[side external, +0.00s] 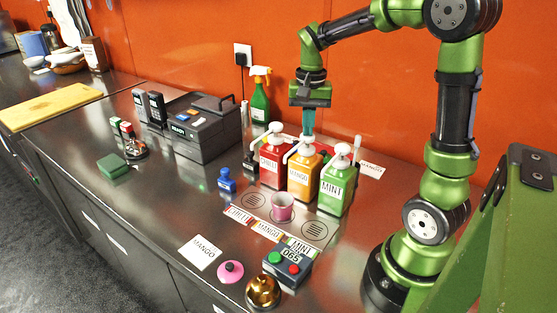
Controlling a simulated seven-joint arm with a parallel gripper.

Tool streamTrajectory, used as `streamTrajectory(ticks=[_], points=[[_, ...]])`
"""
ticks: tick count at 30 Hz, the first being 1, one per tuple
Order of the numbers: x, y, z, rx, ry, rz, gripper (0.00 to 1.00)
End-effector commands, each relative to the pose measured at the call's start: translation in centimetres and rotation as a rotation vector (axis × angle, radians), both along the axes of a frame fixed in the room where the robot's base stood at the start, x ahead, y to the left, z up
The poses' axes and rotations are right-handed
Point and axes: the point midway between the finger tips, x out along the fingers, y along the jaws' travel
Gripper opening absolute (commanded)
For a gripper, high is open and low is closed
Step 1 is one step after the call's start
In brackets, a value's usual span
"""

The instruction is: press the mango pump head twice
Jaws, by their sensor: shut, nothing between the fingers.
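The mango bottle (302,178) is orange and stands between the red chilli bottle (270,168) and the green mint bottle (335,187). Each has a white pump head on top. The mango pump head (306,144) is upright. My gripper (308,134) points down with its teal fingers shut and empty. The fingertips are right above or at the mango pump head; I cannot tell whether they touch it. A pink cup (282,207) stands in front of the bottles on a tray with round marks.
Chilli, mango and mint labels lie in front of the cup. A counter box (287,266) with green and red buttons, a brass bell (263,292) and a pink lid (230,271) are at the front. A green spray bottle (260,103) stands behind, near the orange wall.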

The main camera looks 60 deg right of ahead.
Motion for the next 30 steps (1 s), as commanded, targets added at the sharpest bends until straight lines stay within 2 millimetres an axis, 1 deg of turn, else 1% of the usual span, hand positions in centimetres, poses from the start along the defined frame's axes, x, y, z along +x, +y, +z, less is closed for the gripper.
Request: streamTrajectory(ticks=[6,19,30], points=[[0.0,0.0,-0.5,0.001,0.001,0.000,0.00],[0.0,0.1,-0.7,0.001,0.002,0.000,0.00],[0.0,0.1,-1.8,0.001,0.002,0.000,0.00]])
